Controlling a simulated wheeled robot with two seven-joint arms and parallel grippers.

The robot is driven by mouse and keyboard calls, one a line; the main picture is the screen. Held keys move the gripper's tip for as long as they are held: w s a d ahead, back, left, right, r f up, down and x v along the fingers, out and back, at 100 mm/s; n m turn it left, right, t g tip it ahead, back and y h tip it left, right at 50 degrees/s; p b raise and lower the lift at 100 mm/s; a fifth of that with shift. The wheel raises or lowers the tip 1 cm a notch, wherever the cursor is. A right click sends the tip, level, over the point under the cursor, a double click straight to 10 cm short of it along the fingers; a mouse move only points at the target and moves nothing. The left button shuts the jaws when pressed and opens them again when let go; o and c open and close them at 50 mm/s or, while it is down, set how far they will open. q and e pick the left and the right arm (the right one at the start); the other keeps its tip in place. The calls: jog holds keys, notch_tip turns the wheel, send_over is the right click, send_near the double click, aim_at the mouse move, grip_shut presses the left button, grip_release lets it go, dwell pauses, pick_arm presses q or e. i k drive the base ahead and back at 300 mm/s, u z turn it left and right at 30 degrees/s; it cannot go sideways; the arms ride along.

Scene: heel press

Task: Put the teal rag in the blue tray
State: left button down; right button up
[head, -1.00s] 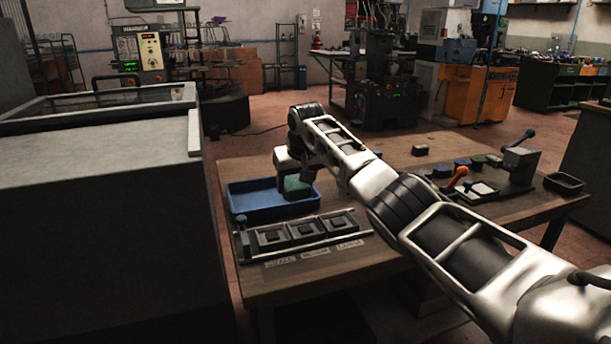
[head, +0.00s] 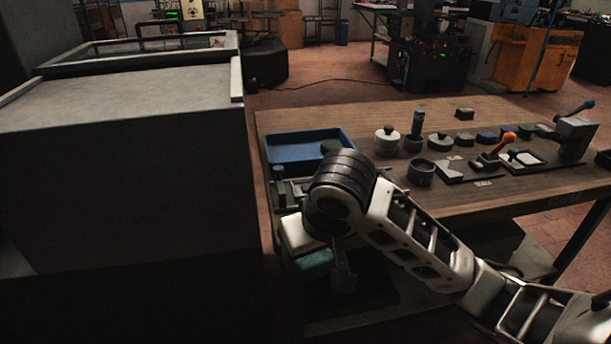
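The blue tray (head: 290,152) sits at the left end of the wooden table. A dark green piece (head: 330,146) lies at its right end; I cannot tell what it is. My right gripper (head: 328,275) points down in front of the table's front edge, below the top. A flat teal thing (head: 315,260), which looks like the teal rag, shows beside its visible finger. I cannot tell whether it is held or lies behind, and the other finger does not show clearly. My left gripper is out of view.
A large grey cabinet (head: 130,180) stands left of the table. Lidded pots (head: 387,138), a dark cup (head: 421,172), and a lever press (head: 570,135) stand on the table's middle and right. My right forearm covers part of the front edge. A lower shelf (head: 480,240) shows under the table.

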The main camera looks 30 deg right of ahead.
aim_at(290, 155)
jog(key=u, duration=0.15)
jog(key=i, duration=1.1)
jog(key=z, duration=0.05)
